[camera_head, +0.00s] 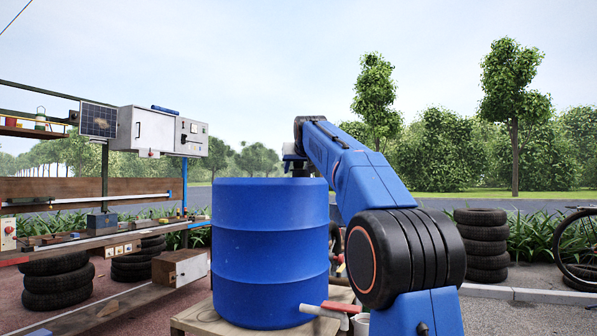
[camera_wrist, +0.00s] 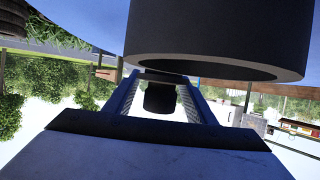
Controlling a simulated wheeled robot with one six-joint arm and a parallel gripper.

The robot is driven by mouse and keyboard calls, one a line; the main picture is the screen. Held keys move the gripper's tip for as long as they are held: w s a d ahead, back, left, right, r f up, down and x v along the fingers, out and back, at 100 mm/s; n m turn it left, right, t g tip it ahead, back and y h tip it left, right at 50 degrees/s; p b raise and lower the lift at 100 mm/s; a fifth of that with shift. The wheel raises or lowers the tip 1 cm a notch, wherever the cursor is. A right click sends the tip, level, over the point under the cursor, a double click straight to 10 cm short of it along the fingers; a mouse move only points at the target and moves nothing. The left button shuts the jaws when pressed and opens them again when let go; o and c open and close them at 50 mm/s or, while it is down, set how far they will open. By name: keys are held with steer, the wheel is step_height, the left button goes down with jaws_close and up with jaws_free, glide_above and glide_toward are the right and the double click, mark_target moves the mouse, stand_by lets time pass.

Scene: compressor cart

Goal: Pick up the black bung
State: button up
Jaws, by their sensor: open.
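A small dark rounded piece (camera_wrist: 160,98), which looks like the black bung, shows between the two fingers of my gripper (camera_wrist: 163,82) in the upside-down wrist view. I cannot tell whether the fingers touch it. In the head view a small dark shape (camera_head: 302,172) shows at the top edge of the blue drum (camera_head: 270,245), just under the end of my arm; I cannot tell whether it is the bung or part of my gripper. My gripper is open. Its fingertips are hidden in the head view.
A large dark cylindrical form (camera_wrist: 215,62) fills the upper wrist view, close to the fingers; I cannot tell what it is. The drum stands on a wooden platform (camera_head: 195,315). A red-handled valve or tool (camera_head: 340,307) is by its lower right. A workbench (camera_head: 90,240) stands left.

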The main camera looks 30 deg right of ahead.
steer(key=shift+w+d+f, duration=0.1)
steer(key=shift+w, duration=0.2)
steer(key=c, duration=1.1)
steer(key=shift+r, duration=1.8)
steer(key=s+a, duration=0.2)
steer(key=s, duration=0.3)
steer(key=s+a, duration=0.2)
steer(key=s, duration=0.4)
steer(key=s+a, duration=0.1)
steer(key=s, duration=0.4)
steer(key=shift+s+a, duration=0.3)
steer(key=shift+a, duration=0.1)
steer(key=shift+n+y, duration=0.3)
steer(key=w+r, duration=0.2)
steer(key=w+d+r, duration=0.1)
steer(key=w, duration=0.2)
steer(key=w+d+r, duration=0.1)
steer(key=w+r, duration=0.1)
steer(key=shift+w+r, duration=0.3)
steer(key=shift+w, duration=0.1)
